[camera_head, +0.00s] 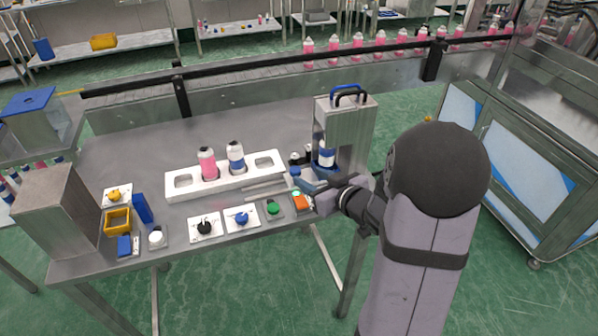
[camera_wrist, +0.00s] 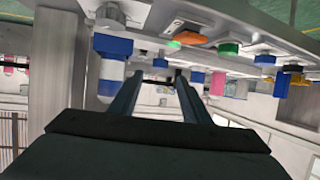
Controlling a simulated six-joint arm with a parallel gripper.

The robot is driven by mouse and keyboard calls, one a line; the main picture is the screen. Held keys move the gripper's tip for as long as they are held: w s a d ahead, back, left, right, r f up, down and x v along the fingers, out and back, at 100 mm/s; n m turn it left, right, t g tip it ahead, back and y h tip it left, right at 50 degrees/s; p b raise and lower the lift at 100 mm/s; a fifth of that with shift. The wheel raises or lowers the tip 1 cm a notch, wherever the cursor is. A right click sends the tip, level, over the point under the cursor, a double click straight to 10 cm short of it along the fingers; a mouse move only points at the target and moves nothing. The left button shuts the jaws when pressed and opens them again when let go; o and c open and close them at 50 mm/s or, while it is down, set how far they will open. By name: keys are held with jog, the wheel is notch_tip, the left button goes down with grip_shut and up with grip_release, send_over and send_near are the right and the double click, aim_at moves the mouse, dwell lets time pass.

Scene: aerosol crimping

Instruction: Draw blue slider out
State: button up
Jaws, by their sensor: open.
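A blue block (camera_wrist: 112,45), which appears to be the blue slider, sits at the foot of a white-and-blue can (camera_wrist: 110,73) in the wrist view. In the head view the can (camera_head: 327,154) stands upright in the opening of the grey crimping machine (camera_head: 354,122). My gripper (camera_head: 299,178) is beside the machine's front left, low over the table. In the wrist view my gripper (camera_wrist: 158,74) has its two dark fingers apart with nothing held between them. The can and block lie just left of the left finger. My wrist partly hides the machine's base in the head view.
A white rack (camera_head: 228,185) holds a pink bottle (camera_head: 207,166) and a blue-and-white bottle (camera_head: 236,158). Along the table's front are a black knob (camera_head: 204,227), blue knob (camera_head: 241,218), green button (camera_head: 273,208) and orange switch (camera_head: 300,203). The table's back left is clear.

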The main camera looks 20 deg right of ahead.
aim_at(296, 170)
jog(key=shift+p+x, duration=0.4)
jog(key=shift+x, duration=3.15)
